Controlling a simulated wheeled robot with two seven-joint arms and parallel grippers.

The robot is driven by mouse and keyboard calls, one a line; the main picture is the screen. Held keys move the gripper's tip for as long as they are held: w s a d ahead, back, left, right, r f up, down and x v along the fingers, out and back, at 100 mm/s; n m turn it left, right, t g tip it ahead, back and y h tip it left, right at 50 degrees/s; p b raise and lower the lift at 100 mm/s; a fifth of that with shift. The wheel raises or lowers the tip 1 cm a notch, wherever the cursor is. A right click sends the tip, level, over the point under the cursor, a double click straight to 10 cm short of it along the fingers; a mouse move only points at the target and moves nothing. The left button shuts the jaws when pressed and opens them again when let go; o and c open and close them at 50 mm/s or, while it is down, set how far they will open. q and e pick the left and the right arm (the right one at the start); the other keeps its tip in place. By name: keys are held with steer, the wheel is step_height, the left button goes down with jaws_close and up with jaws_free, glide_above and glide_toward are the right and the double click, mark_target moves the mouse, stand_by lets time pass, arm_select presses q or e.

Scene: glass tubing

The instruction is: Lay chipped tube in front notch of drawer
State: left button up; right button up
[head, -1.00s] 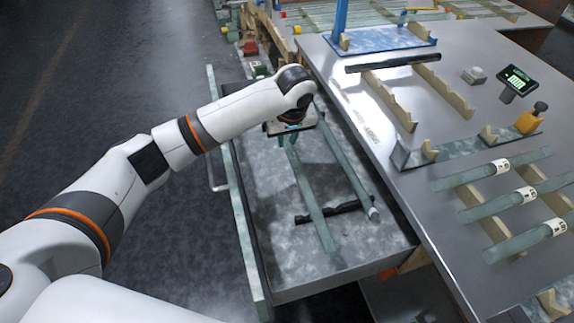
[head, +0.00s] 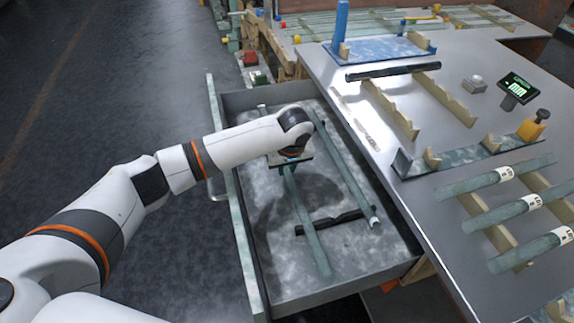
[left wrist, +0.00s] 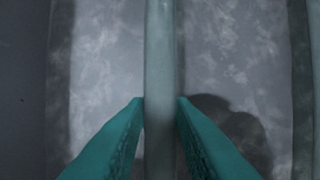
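A long grey-green glass tube (head: 309,231) lies lengthwise over the left part of the open drawer (head: 345,292). It passes over a dark notched bar (head: 350,217); I cannot tell whether it touches it. My left gripper (head: 288,163) is at the tube's upper half. In the left wrist view, the teal fingers (left wrist: 161,102) flank the tube (left wrist: 163,50) closely at their tips and look shut on it. A second tube (head: 345,165) lies to the right in the drawer, its near end pale. I see no clear chip on the held tube. My right gripper is out of view.
The steel bench (head: 400,150) borders the drawer on the right. It bears wooden notched racks (head: 390,108), several labelled tubes (head: 517,209), a small display (head: 517,86) and a blue plate with a post (head: 385,48). Floor lies open left of the drawer.

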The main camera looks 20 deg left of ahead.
mark_target(290, 177)
arm_select(q)
steer(key=o, duration=0.5)
steer(key=shift+r, duration=0.15)
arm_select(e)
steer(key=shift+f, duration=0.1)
arm_select(q)
steer(key=shift+p+v, duration=1.15)
steer(key=shift+v, duration=4.95)
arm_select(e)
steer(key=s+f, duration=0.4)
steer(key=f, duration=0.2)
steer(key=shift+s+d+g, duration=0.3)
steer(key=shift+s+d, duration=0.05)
